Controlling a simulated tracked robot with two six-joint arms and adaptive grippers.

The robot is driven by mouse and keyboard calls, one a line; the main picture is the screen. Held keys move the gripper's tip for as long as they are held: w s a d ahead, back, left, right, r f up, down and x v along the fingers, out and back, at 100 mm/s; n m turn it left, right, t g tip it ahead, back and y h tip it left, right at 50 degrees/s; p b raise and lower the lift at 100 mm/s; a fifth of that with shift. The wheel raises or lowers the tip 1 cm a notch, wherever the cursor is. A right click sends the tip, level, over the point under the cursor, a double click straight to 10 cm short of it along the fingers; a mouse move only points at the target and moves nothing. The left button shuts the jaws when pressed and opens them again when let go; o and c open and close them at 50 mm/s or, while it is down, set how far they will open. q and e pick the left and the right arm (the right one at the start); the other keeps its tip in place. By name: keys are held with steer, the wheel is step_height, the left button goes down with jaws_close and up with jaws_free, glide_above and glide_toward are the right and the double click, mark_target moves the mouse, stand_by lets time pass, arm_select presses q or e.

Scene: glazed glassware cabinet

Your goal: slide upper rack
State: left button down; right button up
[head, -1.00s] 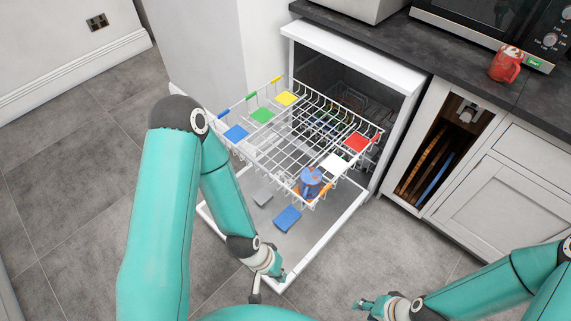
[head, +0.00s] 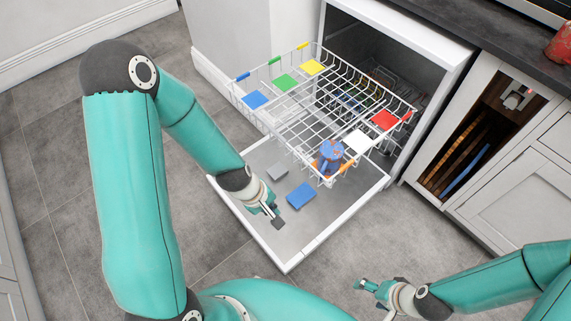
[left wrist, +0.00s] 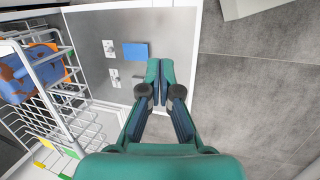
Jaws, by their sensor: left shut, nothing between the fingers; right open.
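The upper rack (head: 310,125) is a white wire rack, pulled out of the dishwasher over the open door. It carries coloured squares in blue, green, yellow, red, white and orange. A blue and brown mug (head: 329,155) stands at its front right corner. The rack (left wrist: 75,128) and the mug (left wrist: 30,72) also show at the left of the left wrist view. My left gripper (head: 277,222) is shut and empty, above the open door and in front of the rack, apart from it. My right gripper (head: 362,285) is open and empty, over the floor at the lower right.
The open dishwasher door (head: 290,250) lies flat below the rack, with a blue block (head: 300,195) and a grey piece (head: 278,172) on it. A cabinet with upright boards (head: 470,140) stands to the right. A red mug (head: 560,46) is on the counter. The floor in front is clear.

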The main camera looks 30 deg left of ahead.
arm_select(q)
steer(key=w+a+r+n+t+b, duration=0.75)
steer(key=n+b, duration=0.65)
steer(key=n, duration=0.5)
steer(key=g+b, duration=0.1)
steer(key=b, duration=0.3)
glide_toward(292, 152)
steer(key=shift+h, duration=0.4)
steer(key=x, duration=0.3)
steer(key=f+x, duration=0.1)
steer(key=x, duration=0.1)
steer(key=shift+s+a+f, duration=0.1)
steer(key=shift+a+f, duration=0.05)
steer(key=shift+f, duration=0.05)
steer(key=shift+w, duration=0.55)
arm_select(e)
step_height(292, 152, down, 21)
arm_select(q)
steer(key=shift+w, duration=0.15)
arm_select(e)
steer(key=shift+s+r, duration=0.1)
